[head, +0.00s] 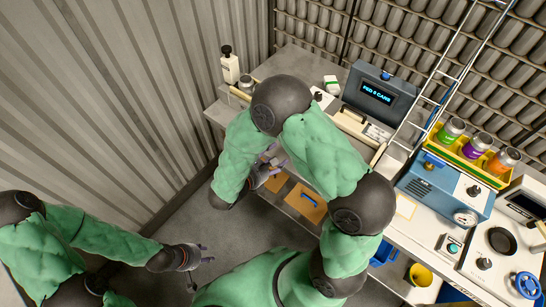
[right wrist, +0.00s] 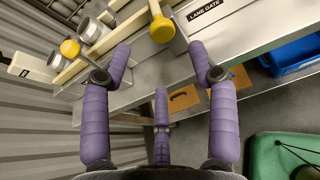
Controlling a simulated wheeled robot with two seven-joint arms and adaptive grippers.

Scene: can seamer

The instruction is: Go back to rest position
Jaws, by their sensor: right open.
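My right gripper (head: 272,162) is at the front edge of the bench in the head view, below the bent right arm. In the right wrist view its purple fingers (right wrist: 160,68) are spread, with nothing between them. A yellow knob (right wrist: 162,28) on a handle stands just beyond the fingertips, apart from them as far as I can tell. My left gripper (head: 204,259) is low at the left, over the floor and away from the bench. Its fingers are spread and empty.
The bench carries a display box (head: 378,93), a yellow rack (head: 464,167) of several jars, a blue machine (head: 445,189) and a white bottle (head: 229,65). The right wrist view shows a metal can (right wrist: 91,31) and a "LANE GATE" label (right wrist: 205,11). Corrugated wall (head: 130,90) stands left; floor between is clear.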

